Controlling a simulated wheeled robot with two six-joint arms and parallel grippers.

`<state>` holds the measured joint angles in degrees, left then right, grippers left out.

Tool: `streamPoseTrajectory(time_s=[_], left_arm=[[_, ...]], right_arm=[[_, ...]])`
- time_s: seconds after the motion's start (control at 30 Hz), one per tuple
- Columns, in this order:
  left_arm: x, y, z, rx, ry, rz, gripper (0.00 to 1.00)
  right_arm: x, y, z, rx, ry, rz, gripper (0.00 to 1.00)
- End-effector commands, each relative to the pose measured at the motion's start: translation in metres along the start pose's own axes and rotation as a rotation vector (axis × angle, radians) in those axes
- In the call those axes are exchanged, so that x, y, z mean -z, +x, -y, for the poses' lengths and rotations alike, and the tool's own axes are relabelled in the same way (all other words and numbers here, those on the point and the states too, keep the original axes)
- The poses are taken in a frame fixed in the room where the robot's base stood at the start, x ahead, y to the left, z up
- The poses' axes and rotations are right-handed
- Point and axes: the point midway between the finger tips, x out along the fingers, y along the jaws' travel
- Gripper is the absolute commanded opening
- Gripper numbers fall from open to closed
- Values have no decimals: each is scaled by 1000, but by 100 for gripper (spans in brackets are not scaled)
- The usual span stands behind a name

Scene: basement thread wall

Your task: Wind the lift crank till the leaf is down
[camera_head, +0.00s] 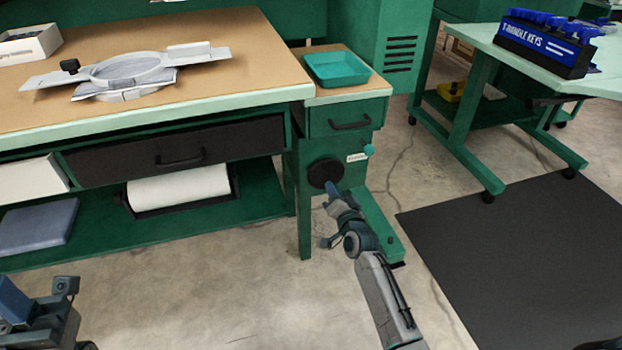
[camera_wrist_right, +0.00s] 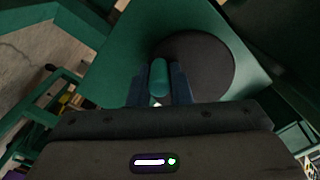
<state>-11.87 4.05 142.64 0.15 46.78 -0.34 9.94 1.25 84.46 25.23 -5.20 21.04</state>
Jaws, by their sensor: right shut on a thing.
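The lift crank shows as a dark round disc (camera_head: 326,172) on the green side of the bench, below a small drawer. In the right wrist view the disc (camera_wrist_right: 205,66) lies just beyond the fingers. My right gripper (camera_head: 332,188) is at the disc's lower edge. It is shut on the crank's green handle (camera_wrist_right: 158,76), which stands between its two blue fingers. I cannot tell for sure which surface is the leaf. Part of my left arm shows at the lower left corner of the head view; its fingertips cannot be made out.
A teal tray (camera_head: 337,69) sits on the small top above the drawer. A teal knob (camera_head: 369,150) and pale label (camera_head: 357,158) are right of the disc. A metal ring fixture (camera_head: 130,72) lies on the bench. A dark mat (camera_head: 520,265) covers floor at right.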

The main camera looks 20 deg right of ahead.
Motion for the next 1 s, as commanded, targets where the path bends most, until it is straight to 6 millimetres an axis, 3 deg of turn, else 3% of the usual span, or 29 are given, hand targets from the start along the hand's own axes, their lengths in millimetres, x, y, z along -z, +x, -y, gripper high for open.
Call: streamPoseTrajectory(time_s=[0.03, 0.13, 0.47, 0.8, 0.83, 0.93, 1.0], left_arm=[[0, 3, 0, 0, 0, 0, 36], [0, 5, 0, 0, 0, -1, 36], [1, 6, 0, 1, 0, -1, 36], [2, 33, 2, 1, 0, -1, 36], [2, 30, 2, 1, 0, -2, 36], [2, 30, 2, 2, 0, -2, 36], [2, 29, 2, 2, 0, -2, 36]], right_arm=[[14, 1, 0, 5, -5, -9, 0], [25, 1, -3, 6, -2, -9, 0], [27, 2, -4, 7, 0, -10, 0], [56, 2, 14, 11, 1, -14, 0], [53, 2, 12, 11, 2, -14, 24], [52, 2, 12, 11, 2, -13, 44], [51, 2, 10, 9, 2, -11, 44]])
